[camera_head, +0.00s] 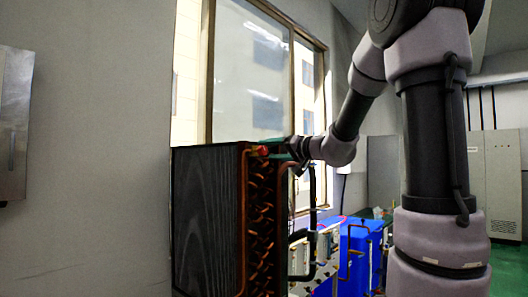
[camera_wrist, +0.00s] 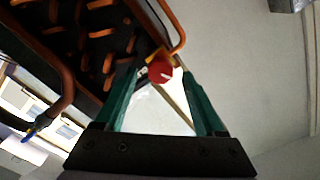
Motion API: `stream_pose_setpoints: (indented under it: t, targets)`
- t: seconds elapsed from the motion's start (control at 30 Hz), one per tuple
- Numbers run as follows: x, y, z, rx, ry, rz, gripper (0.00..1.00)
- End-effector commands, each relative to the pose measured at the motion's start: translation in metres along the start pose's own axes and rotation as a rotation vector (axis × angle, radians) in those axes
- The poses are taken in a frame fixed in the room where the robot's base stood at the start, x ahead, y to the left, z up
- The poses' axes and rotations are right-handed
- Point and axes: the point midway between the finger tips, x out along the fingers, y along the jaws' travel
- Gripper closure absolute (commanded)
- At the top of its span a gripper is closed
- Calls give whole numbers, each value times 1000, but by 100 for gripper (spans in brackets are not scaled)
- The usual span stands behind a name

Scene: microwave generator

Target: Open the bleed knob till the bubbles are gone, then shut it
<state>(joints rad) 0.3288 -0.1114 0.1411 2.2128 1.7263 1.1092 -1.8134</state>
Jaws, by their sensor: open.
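The bleed knob is a small red round knob (camera_head: 263,151) at the top front corner of a dark finned coil unit (camera_head: 205,220). In the wrist view the red knob (camera_wrist: 162,73) bears a pale mark on its face and sits beside a copper pipe. My gripper (camera_wrist: 161,70) is open, with one green finger on each side of the knob near the fingertips. No contact with the knob can be made out. In the head view my gripper (camera_head: 283,149) is small, just right of the knob. No bubbles can be made out in either view.
Copper bends (camera_head: 262,215) cover the unit's right face, and a black pipe (camera_head: 312,200) stands beside it. A blue box (camera_head: 355,250) with pipework stands behind to the right. A window (camera_head: 255,80) is behind the unit; a wall (camera_head: 90,180) fills the left.

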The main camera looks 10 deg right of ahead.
Motion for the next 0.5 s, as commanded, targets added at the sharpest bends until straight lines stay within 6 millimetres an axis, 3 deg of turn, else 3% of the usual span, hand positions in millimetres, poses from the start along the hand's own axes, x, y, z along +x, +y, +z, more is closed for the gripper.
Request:
stream_pose_setpoints:
  t: [0.2,0.5]
  targets:
    - [26,0,0,-1,-1,0,29]
    - [32,0,0,-1,-1,0,29]
